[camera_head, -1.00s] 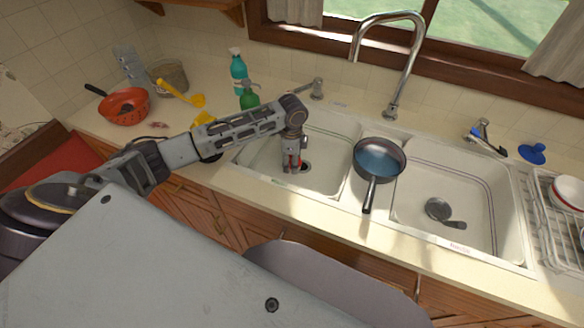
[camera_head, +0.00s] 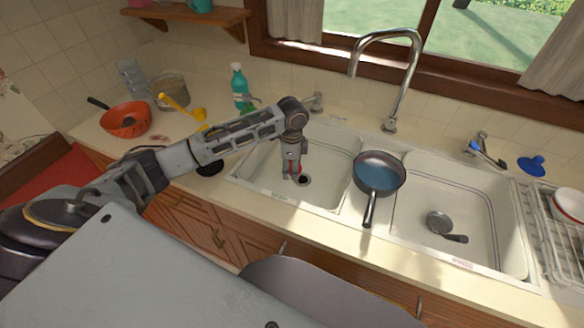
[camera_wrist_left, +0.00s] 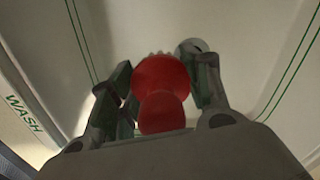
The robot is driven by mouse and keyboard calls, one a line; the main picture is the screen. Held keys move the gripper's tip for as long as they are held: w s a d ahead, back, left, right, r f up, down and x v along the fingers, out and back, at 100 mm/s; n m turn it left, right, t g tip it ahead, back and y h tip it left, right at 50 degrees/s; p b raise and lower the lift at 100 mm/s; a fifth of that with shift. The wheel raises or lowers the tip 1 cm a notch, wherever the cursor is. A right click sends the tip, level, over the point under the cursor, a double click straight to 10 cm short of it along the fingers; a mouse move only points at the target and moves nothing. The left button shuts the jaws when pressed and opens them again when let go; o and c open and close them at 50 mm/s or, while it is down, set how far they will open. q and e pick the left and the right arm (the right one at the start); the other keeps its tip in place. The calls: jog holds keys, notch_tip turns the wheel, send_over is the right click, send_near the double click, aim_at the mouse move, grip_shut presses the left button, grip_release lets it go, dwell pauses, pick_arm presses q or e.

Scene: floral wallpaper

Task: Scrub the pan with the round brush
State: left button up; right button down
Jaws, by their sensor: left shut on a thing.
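The pan (camera_head: 379,172), dark with a blue-grey inside, rests over the divider between the two sink basins, its handle toward the front edge. My left gripper (camera_head: 291,174) points down into the left basin, left of the pan and apart from it, close to the drain. It is shut on a red round brush (camera_wrist_left: 163,95), which fills the middle of the left wrist view between the fingers. Pale bristle tips show at its far edge. In the head view only a bit of red shows at the fingertips. My right gripper is not in view.
The right basin holds a metal strainer or ladle (camera_head: 440,224). The tall faucet (camera_head: 398,85) arches behind the pan. A teal bottle (camera_head: 240,88), red colander (camera_head: 126,120) and yellow utensil (camera_head: 182,107) stand left. A dish rack (camera_head: 550,235) is at right.

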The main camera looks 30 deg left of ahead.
pick_arm(q)
jog(key=shift+r, duration=0.1)
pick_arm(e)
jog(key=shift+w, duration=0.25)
